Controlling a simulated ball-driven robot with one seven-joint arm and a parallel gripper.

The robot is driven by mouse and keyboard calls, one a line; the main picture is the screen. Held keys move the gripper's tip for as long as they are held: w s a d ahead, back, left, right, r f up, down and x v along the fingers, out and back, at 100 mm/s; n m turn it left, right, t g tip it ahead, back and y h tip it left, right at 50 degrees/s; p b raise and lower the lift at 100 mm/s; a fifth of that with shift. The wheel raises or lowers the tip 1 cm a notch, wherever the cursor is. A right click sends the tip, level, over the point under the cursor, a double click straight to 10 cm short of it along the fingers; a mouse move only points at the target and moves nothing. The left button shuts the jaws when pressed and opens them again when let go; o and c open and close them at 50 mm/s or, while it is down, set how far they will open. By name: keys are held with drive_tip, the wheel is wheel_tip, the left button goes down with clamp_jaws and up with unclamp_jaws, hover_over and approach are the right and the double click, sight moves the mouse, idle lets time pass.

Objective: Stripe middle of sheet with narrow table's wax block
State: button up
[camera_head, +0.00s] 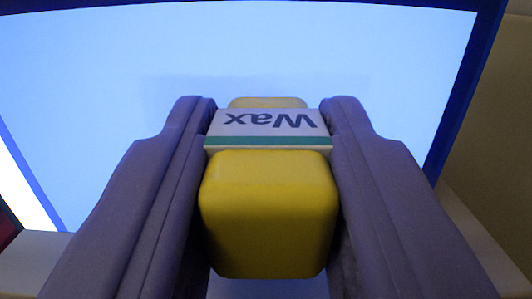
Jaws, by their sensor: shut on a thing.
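My gripper (268,125) is shut on the yellow wax block (268,215), which sits between its two purple-grey fingers. The block has a white band with a teal edge and the word "Wax", which reads upside down. The pale blue sheet (270,45) fills most of the view behind the gripper, inside a dark blue border. The block's far end is in front of the sheet's middle. I cannot tell whether it touches the sheet. A faint darker patch shows on the sheet around the fingertips; I cannot tell if it is shadow or wax.
The dark blue frame (463,95) edges the sheet at the top, right and lower left. A brownish wall (505,150) lies to the right. A pale ledge (30,262) and a bright white area (22,195) show at the lower left.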

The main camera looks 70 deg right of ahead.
sight(72, 116)
drive_tip(key=shift+s+d, duration=0.4)
drive_tip(key=shift+s, duration=0.45)
drive_tip(key=shift+s+d, duration=0.35)
drive_tip(key=shift+s, duration=0.5)
drive_tip(key=shift+w+a+r, duration=0.1)
drive_tip(key=shift+w+a, duration=0.2)
drive_tip(key=shift+w, duration=0.45)
drive_tip(key=shift+w+a+f, duration=0.1)
drive_tip(key=shift+w+a, duration=0.25)
drive_tip(key=shift+w, duration=0.45)
drive_tip(key=shift+w+a+r, duration=0.1)
drive_tip(key=shift+w+a, duration=0.2)
drive_tip(key=shift+w, duration=0.45)
drive_tip(key=shift+w+a, duration=0.4)
drive_tip(key=shift+w, duration=0.6)
drive_tip(key=shift+w+a, duration=0.45)
drive_tip(key=shift+w, duration=0.55)
drive_tip(key=shift+w+a, duration=0.4)
drive_tip(key=shift+w, duration=0.6)
drive_tip(key=p+v, duration=0.1)
drive_tip(key=v, duration=0.5)
drive_tip(key=shift+r, duration=0.2)
drive_tip(key=shift+s+a, duration=0.1)
drive_tip(key=v, duration=0.3)
drive_tip(key=shift+r+p, duration=0.2)
drive_tip(key=shift+p, duration=0.15)
